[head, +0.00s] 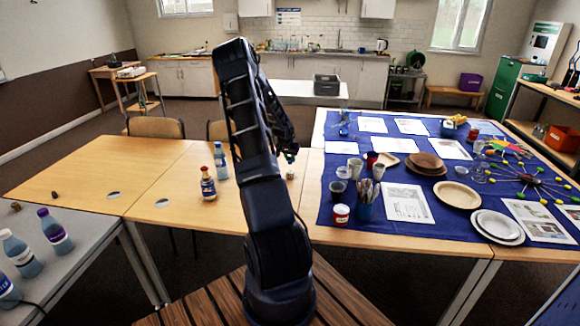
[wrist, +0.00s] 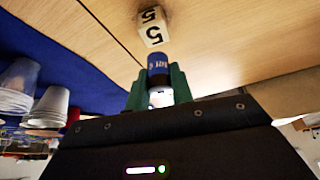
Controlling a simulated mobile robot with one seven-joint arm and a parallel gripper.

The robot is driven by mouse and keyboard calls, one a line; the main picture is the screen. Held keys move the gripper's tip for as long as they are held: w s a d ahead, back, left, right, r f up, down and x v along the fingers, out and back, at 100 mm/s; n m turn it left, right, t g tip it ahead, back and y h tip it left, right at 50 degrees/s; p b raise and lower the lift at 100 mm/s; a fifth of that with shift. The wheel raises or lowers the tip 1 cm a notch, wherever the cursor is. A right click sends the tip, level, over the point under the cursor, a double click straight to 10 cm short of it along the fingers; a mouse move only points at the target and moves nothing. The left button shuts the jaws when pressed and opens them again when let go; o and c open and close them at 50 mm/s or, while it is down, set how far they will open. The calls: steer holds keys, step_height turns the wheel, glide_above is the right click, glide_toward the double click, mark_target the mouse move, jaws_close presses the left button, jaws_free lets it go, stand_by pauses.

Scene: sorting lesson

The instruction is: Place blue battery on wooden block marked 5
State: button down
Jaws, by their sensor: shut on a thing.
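The blue battery (wrist: 158,62) is between the green fingers of my gripper (wrist: 158,84) in the wrist view. Its lower part is blue with white print and its end near the palm is pale. The wooden block marked 5 (wrist: 153,28) is a small pale cube on the wooden tabletop, just beyond the battery's far end. In the head view my gripper (head: 290,155) is small and partly hidden by my arm, above the block (head: 290,174).
A blue cloth (head: 340,215) with cups, plates and papers covers the right table. A sauce bottle (head: 208,185) and a clear bottle (head: 220,160) stand left of my arm. More bottles stand on the grey table (head: 70,268). The left wooden tabletop (head: 110,165) is mostly free.

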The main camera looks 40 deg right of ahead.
steer(key=shift+f, duration=2.15)
steer(key=shift+f, duration=0.1)
steer(key=c, duration=1.2)
jaws_free()
